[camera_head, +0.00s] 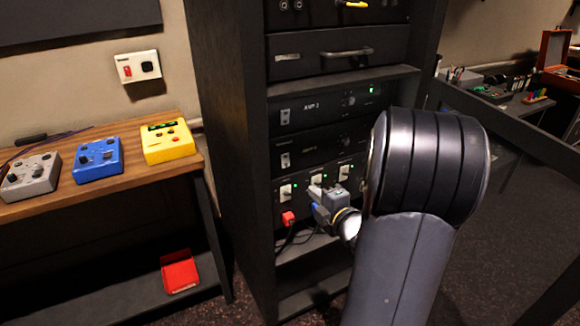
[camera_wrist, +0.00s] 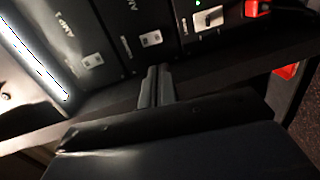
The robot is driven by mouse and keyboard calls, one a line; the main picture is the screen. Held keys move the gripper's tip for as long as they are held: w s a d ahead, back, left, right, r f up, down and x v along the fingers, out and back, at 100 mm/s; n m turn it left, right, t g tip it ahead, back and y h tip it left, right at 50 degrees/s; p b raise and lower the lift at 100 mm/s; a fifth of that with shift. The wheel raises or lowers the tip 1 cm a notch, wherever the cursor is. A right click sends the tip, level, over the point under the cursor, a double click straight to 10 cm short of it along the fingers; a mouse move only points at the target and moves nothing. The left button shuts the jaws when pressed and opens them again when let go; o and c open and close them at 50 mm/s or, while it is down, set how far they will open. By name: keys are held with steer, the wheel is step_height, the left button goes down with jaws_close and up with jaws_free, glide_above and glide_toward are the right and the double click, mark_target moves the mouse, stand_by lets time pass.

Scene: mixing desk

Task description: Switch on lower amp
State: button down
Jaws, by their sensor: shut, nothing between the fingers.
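The lower amp (camera_head: 325,145) is a dark panel in the rack, under the upper amp (camera_head: 325,113). Its small pale rocker switch (camera_head: 285,160) is at its left end, and I see no lit lamp on it. The upper amp shows a green light (camera_head: 371,90). In the wrist view the lower amp's switch (camera_wrist: 151,38) lies just beyond my fingertips. My gripper (camera_head: 316,191) is shut and empty, in front of the power panel below the lower amp. The wrist view shows its closed fingers (camera_wrist: 160,72) pointing toward the rack, apart from the switch as far as I can tell.
The power panel (camera_head: 279,207) has several switches, green lights and a red plug (camera_head: 288,218). A drawer handle (camera_head: 346,52) sticks out above the amps. A wooden bench with yellow (camera_head: 167,142), blue (camera_head: 97,160) and grey (camera_head: 31,178) pedals stands at left.

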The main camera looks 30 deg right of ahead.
steer(key=shift+w, duration=0.1)
stand_by(0.3)
steer(key=p, duration=0.1)
glide_toward(286, 167)
steer(key=w, duration=0.6)
steer(key=shift+w+a+f, duration=0.15)
steer(key=shift+w+f, duration=0.2)
steer(key=shift+w, duration=0.05)
steer(key=shift+f, duration=0.15)
steer(key=shift+w+f+b, duration=0.1)
steer(key=shift+f+b, duration=0.05)
steer(key=shift+b, duration=0.55)
steer(key=shift+t+b, duration=0.3)
steer(key=shift+b, duration=0.1)
steer(key=shift+r, duration=0.2)
steer(key=shift+f, duration=0.1)
